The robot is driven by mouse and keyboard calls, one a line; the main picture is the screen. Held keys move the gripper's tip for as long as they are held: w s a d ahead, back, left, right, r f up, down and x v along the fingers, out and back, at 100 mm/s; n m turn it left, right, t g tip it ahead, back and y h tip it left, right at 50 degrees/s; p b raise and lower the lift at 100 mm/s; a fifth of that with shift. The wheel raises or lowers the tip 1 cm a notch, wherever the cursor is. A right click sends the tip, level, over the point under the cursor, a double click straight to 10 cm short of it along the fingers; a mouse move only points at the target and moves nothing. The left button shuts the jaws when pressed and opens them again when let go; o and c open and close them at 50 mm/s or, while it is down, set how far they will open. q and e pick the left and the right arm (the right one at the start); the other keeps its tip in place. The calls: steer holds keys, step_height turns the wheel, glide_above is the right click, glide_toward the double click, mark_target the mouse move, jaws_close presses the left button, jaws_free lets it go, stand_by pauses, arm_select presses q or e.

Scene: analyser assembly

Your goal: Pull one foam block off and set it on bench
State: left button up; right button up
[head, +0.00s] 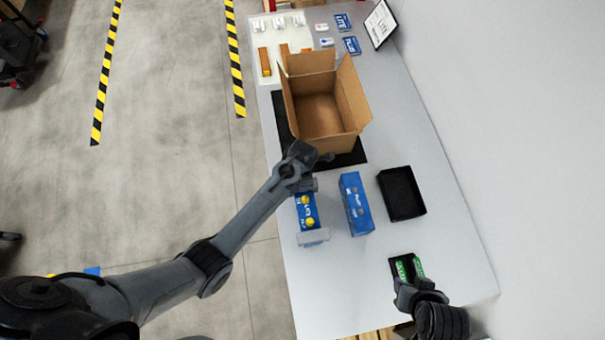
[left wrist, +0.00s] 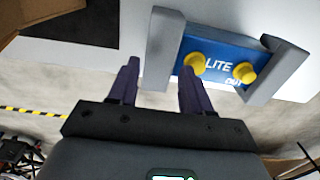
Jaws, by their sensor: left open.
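The blue LITE analyser (head: 306,210) with yellow knobs lies on the bench with a grey foam block on each end. The near foam block (head: 313,237) is in plain view; the far foam block (head: 311,184) is partly hidden by my left arm. In the left wrist view the foam blocks show at the left (left wrist: 163,48) and right (left wrist: 278,72) ends of the analyser (left wrist: 222,66). My left gripper (left wrist: 158,72) is open and empty, its fingertips pointing toward the left-hand block. My right gripper (head: 408,283) is beside green items; its fingers are too small to judge.
An open cardboard box (head: 318,115) stands on a black mat (head: 352,158) beyond the analyser. A blue PLUS unit (head: 356,204) and a black tray (head: 401,194) stand to the right. Green items (head: 404,268) lie near the right gripper. Bare bench (head: 350,280) lies in front of the analyser.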

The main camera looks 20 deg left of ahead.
arm_select(q)
steer(key=shift+f, duration=1.75)
steer(key=c, duration=0.7)
steer(key=shift+r, duration=0.1)
steer(key=shift+r+p, duration=0.35)
steer(key=shift+p, duration=0.1)
step_height(320, 180, up, 3)
steer(key=p, duration=0.3)
steer(key=shift+f, duration=0.15)
steer(key=shift+r+p, duration=2.15)
steer(key=shift+p, duration=0.25)
